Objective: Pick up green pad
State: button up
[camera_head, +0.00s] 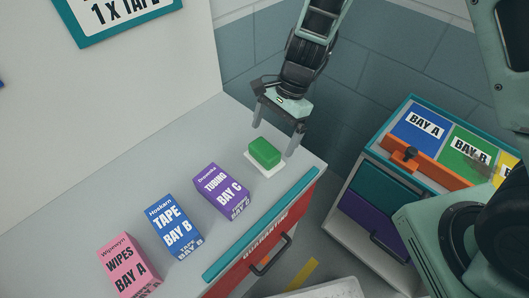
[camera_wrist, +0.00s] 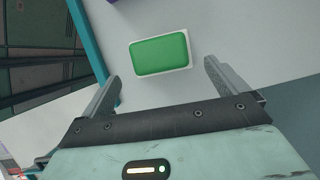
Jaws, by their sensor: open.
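The green pad (camera_head: 265,152) is a small green block with rounded edges on a white square base on the grey counter, near its right end. In the wrist view the green pad (camera_wrist: 160,54) lies ahead of the fingertips, roughly centred between them and fully visible. My gripper (camera_head: 275,139) is open and empty, with its two fingers pointing down above and just behind the pad. The gripper also shows in the wrist view (camera_wrist: 161,77), its fingers spread wider than the pad. The fingers do not appear to touch the pad.
A purple box (camera_head: 222,191), a blue box (camera_head: 173,227) and a pink box (camera_head: 129,265) stand in a row to the left. A teal strip (camera_head: 262,224) edges the counter above a red drawer (camera_head: 265,250). A bay cabinet (camera_head: 385,195) stands at right, across a gap.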

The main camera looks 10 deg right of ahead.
aim_at(265, 148)
jog(key=x, duration=0.2)
jog(key=a+p+x, duration=0.1)
jog(key=x, duration=0.2)
jog(key=shift+s, duration=0.3)
jog(key=shift+c, duration=0.4)
jog(key=c, duration=1)
notch_tip(265, 148, up, 10)
